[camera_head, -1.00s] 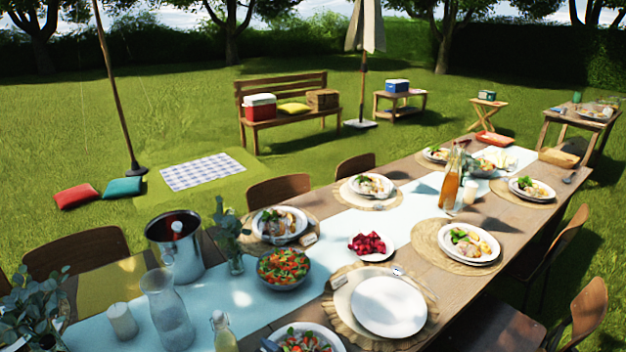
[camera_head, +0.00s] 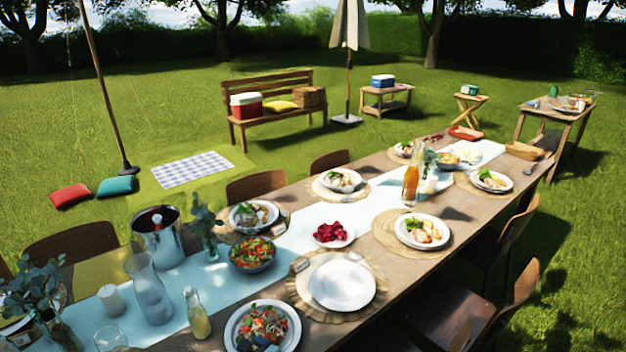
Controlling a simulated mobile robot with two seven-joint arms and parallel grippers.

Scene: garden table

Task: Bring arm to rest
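Neither of my arms nor grippers shows in the head view. The long wooden garden table (camera_head: 425,268) runs from the lower left to the upper right. An empty white plate (camera_head: 342,286) lies on a woven mat (camera_head: 310,306) near the table's front edge. A bowl of salad (camera_head: 252,254) and a plate of dark red food (camera_head: 333,234) stand behind it. A plate with mixed salad (camera_head: 262,328) is at the bottom edge of the view.
A glass carafe (camera_head: 150,290), a small bottle (camera_head: 197,314), a metal bucket (camera_head: 160,238) and an orange bottle (camera_head: 410,186) stand upright on the table. Chairs (camera_head: 508,238) line both long sides. Open grass (camera_head: 300,150) lies beyond, with a bench (camera_head: 278,112) and side tables.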

